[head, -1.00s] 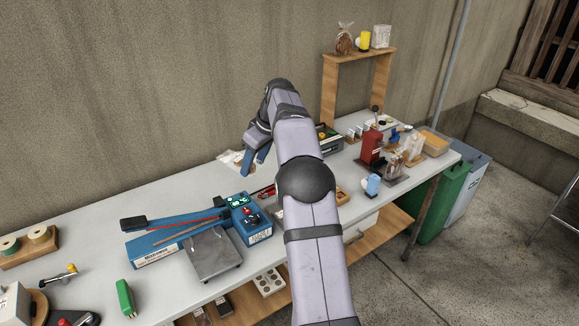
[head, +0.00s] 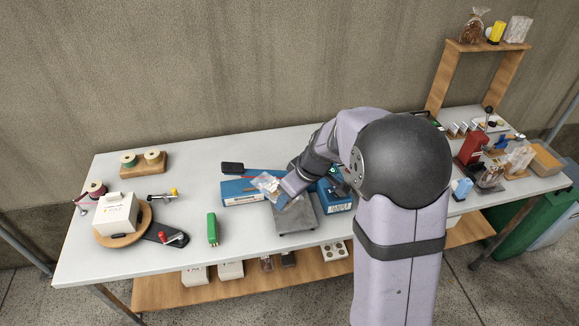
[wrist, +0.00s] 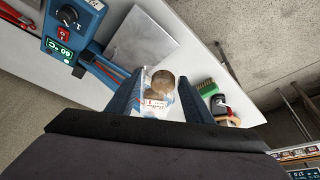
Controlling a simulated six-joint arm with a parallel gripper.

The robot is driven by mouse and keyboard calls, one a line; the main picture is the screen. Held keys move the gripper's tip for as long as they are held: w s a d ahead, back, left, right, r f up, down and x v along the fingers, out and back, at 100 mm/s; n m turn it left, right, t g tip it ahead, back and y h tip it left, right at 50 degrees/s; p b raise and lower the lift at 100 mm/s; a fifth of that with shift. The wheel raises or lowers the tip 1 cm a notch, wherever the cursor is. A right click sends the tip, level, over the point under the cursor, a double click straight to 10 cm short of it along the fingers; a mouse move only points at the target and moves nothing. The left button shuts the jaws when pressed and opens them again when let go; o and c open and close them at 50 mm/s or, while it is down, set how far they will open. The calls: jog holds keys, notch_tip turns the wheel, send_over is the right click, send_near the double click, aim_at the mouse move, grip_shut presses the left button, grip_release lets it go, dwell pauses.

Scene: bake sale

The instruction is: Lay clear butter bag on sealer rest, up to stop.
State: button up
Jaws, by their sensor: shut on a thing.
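The clear butter bag (head: 267,183), with brown round contents and a printed label, is held in my gripper (head: 283,194). In the wrist view the bag (wrist: 160,90) sits between the two blue fingers of my gripper (wrist: 158,98), which is shut on it. The blue sealer (head: 240,192) stands on the table, with its dark-ended lever arm raised at the back. Its grey metal rest (head: 296,218) is in front of it. The bag is over the sealer's front edge, by the rest's left rear corner. The rest also shows in the wrist view (wrist: 140,45). The stop cannot be made out.
A green-handled brush (head: 212,229) lies left of the rest. A white box (head: 116,212) on a round wooden turntable and a wooden spool holder (head: 143,164) are farther left. The table left of the sealer is mostly clear.

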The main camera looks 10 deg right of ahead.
jog(key=s+d+f+m+h, duration=0.1)
jog(key=s+d+f+m, duration=0.1)
jog(key=s+f, duration=0.25)
jog(key=w+m, duration=0.2)
jog(key=w+m+h, duration=0.1)
jog(key=w+m, duration=0.1)
jog(key=shift+w+d+m+t+h, duration=0.1)
jog(key=shift+w+m+t+h, duration=0.2)
jog(key=shift+w+t, duration=0.1)
jog(key=shift+f, duration=0.1)
jog(key=shift+w+f+b, duration=0.1)
jog(key=shift+f+b, duration=2.9)
jog(key=shift+f, duration=0.35)
jog(key=shift+w+r, duration=0.1)
jog(key=shift+w, duration=0.2)
jog(key=shift+w+p, duration=0.35)
jog(key=shift+w, duration=1.75)
jog(key=shift+w, duration=0.25)
